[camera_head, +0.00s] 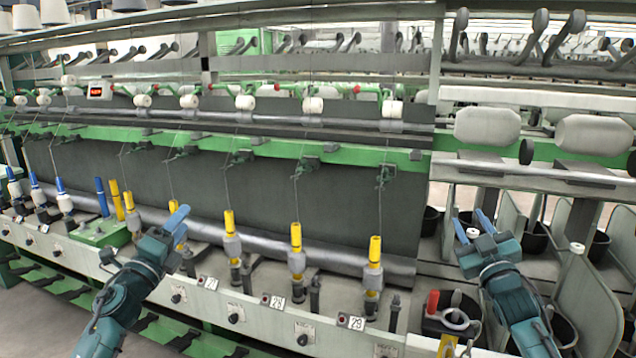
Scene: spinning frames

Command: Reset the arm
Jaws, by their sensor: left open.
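My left gripper (177,218) is teal with blue fingers. It is raised in front of the spinning frame, left of the middle, and overlaps a yellow bobbin (181,237) in the picture. I cannot tell whether they touch. I see nothing held in it, though one finger is partly hidden. My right gripper (470,217) is open and empty, with its two blue fingers apart and pointing up and away. It is at the right, in front of the gap beside the frame's end. Both forearms reach in from the bottom of the view.
Several yellow bobbins (297,238) stand on spindles along the rail, with blue ones (102,197) at the left. A green box (103,233) sits on the rail. A dark container with a red-handled tool (433,303) and a grey ring (455,318) are near my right forearm.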

